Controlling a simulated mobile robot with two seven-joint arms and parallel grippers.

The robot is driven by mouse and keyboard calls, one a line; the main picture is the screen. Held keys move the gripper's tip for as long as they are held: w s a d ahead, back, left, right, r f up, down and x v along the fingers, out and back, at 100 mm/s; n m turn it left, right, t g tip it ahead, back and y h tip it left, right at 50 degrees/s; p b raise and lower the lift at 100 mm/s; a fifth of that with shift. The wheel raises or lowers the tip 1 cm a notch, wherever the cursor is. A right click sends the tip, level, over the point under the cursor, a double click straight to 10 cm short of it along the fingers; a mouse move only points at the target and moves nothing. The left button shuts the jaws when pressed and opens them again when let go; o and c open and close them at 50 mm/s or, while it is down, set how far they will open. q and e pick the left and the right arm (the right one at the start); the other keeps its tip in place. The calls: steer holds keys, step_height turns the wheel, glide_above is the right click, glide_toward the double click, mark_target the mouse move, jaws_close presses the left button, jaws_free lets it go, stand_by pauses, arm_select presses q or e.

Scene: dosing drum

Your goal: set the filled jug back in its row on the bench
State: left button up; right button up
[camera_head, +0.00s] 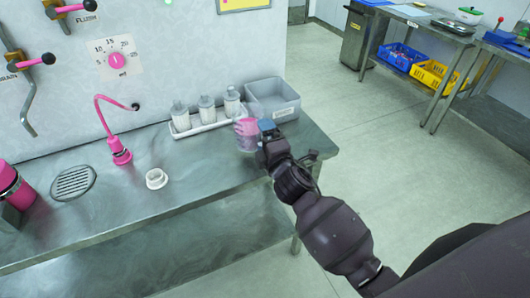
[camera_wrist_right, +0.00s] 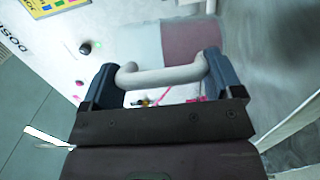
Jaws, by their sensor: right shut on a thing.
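The filled jug (camera_head: 246,135) is clear with pink liquid inside and stands out at the right end of the bench (camera_head: 215,160). It is just in front of the right end of a white tray (camera_head: 203,127) that holds a row of pale containers (camera_head: 206,108). I cannot tell whether the jug touches the bench or tray. My right gripper (camera_head: 266,128) is shut on the jug's white handle, which shows between the fingers in the right wrist view (camera_wrist_right: 160,76). The pink contents also show there (camera_wrist_right: 190,42). My left gripper is not in view.
A grey bin (camera_head: 275,98) stands behind the jug, close to the tray's end. A pink tap (camera_head: 120,152), a drain grate (camera_head: 73,182) and a white ring (camera_head: 156,179) are to the left. The bench front between ring and jug is clear.

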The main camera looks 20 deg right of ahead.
step_height(320, 180, down, 4)
steer(key=shift+r+b, duration=0.1)
steer(key=shift+b, duration=0.55)
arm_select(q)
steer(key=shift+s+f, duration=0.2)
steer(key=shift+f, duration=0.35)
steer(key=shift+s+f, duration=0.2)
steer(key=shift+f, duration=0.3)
arm_select(e)
steer(key=shift+f, duration=0.25)
steer(key=shift+f, duration=0.15)
steer(key=o, duration=1.1)
steer(key=shift+c, duration=0.2)
steer(key=shift+s, duration=0.25)
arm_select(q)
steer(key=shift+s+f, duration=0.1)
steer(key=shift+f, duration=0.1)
arm_select(e)
steer(key=s, duration=1.1)
steer(key=shift+s, duration=0.35)
